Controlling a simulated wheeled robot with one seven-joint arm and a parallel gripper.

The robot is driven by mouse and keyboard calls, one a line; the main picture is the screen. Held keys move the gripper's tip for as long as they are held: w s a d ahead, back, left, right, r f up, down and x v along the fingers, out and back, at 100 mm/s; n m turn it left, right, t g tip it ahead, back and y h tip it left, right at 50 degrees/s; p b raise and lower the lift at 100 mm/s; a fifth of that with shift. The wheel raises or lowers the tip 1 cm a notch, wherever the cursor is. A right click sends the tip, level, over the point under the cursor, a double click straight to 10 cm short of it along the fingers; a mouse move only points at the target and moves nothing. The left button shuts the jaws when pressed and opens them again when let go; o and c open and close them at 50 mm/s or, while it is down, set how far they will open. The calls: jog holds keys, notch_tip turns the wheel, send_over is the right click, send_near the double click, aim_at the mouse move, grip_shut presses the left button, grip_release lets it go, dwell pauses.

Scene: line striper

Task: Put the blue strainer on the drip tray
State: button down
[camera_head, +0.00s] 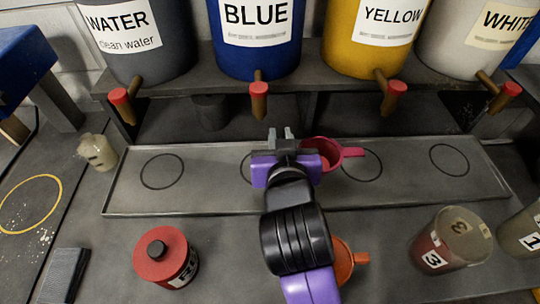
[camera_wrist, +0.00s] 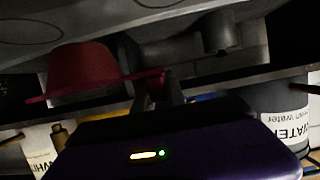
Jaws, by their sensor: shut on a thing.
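My gripper (camera_head: 280,133) is shut over the middle of the drip tray (camera_head: 213,190). A pinkish-red strainer (camera_head: 327,152) is just right of it, with a handle toward the right. In the wrist view, which is upside down, this strainer (camera_wrist: 82,70) hangs clear of the tray (camera_wrist: 95,20), and a thin tab of it runs to the fingers (camera_wrist: 152,75). The grip itself is partly hidden. No blue strainer can be made out. The tray is long, grey and low-rimmed, with several black circles; part of it is hidden by my arm.
Paint tanks with red-tipped taps, including the blue one (camera_head: 255,35), stand on a shelf (camera_head: 335,78) behind the tray. An orange strainer (camera_head: 343,262), a red-lidded jar (camera_head: 164,258) and labelled cups (camera_head: 450,240) are in front. A small bottle (camera_head: 98,152) stands left. The tray's left end is clear.

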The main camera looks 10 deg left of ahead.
jog(key=shift+s+a+f, duration=0.1)
jog(key=shift+a+f, duration=0.25)
jog(key=shift+f, duration=0.8)
jog(key=shift+s+a+f, duration=0.15)
jog(key=shift+a+f, duration=0.25)
jog(key=shift+f, duration=0.8)
jog(key=shift+s+a+f, duration=0.1)
jog(key=shift+a+f, duration=0.25)
jog(key=shift+f, duration=0.8)
jog(key=shift+f, duration=0.15)
jog(key=c, duration=1.4)
grip_release()
jog(key=shift+o, duration=0.2)
